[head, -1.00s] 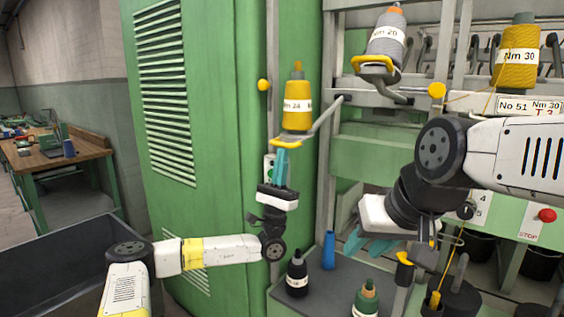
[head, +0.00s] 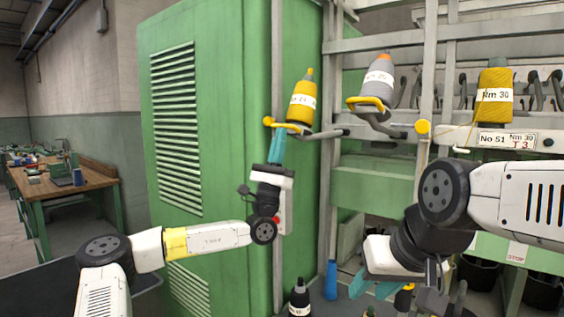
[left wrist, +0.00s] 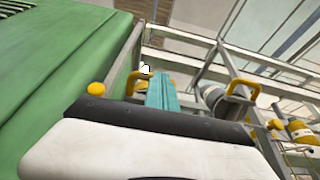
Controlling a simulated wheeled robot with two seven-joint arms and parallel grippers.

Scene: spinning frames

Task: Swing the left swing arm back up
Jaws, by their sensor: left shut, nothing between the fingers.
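The left swing arm (head: 329,133) carries a yellow cone (head: 302,102) with a white label, tilted with its tip to the upper right. A yellow handle (head: 285,126) curves at the cone's base. My left gripper (head: 276,150) is shut, its teal fingers pointing up directly under the handle; I cannot tell whether they touch it. In the left wrist view the shut fingers (left wrist: 160,92) stand just right of the yellow handle (left wrist: 132,82). My right gripper (head: 374,288) is low at right, its teal fingers apart and empty.
A second swing arm (head: 400,129) with a grey cone (head: 377,84) is just right. A yellow cone (head: 495,95) stands further right on the frame. A green cabinet (head: 230,120) is close on the left.

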